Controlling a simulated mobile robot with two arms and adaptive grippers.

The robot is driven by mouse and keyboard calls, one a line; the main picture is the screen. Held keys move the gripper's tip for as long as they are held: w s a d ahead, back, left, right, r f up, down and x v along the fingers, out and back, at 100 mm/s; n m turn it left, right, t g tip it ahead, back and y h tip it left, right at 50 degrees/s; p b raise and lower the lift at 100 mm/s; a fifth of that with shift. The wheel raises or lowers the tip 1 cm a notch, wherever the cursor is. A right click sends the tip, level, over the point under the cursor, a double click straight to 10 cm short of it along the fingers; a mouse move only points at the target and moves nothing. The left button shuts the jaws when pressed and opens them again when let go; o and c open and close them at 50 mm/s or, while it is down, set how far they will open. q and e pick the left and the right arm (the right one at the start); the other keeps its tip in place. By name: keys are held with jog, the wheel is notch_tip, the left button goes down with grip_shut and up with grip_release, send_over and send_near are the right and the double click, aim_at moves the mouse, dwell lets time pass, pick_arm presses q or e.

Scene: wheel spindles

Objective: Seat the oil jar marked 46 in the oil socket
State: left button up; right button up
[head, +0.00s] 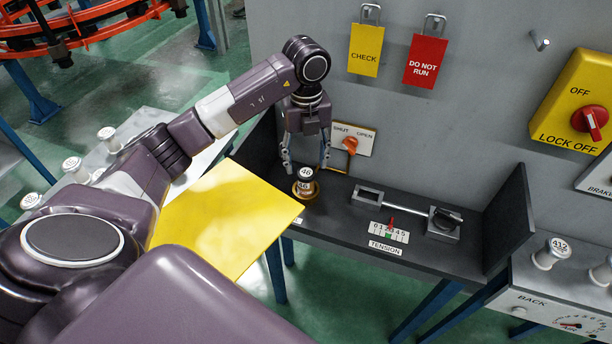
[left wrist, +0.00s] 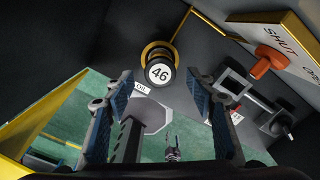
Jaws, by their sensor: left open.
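The oil jar marked 46 (head: 305,174) has a white top and an amber body, both numbered. It stands about upright at the left end of the dark shelf, at the brass ring of the oil socket (head: 314,193). In the left wrist view the jar's white top (left wrist: 160,73) faces me, with the brass ring (left wrist: 150,47) around its base; how deep it sits is hidden. My left gripper (head: 306,164) is open, just above the jar, its fingers to either side and apart from it. An OIL label (left wrist: 142,88) shows partly beside it. My right gripper is not in view.
The shelf (head: 345,205) has a raised right end wall. A red-orange SHUT/OPEN knob (head: 350,144) is on the wall just right of my gripper. A tension gauge (head: 390,231) and a metal rod fitting (head: 400,207) lie further right. A yellow panel (head: 225,215) is in front, at left.

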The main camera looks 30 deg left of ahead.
pick_arm(q)
notch_tip(320, 180, up, 5)
jog(key=shift+r, duration=0.15)
dwell(0.6)
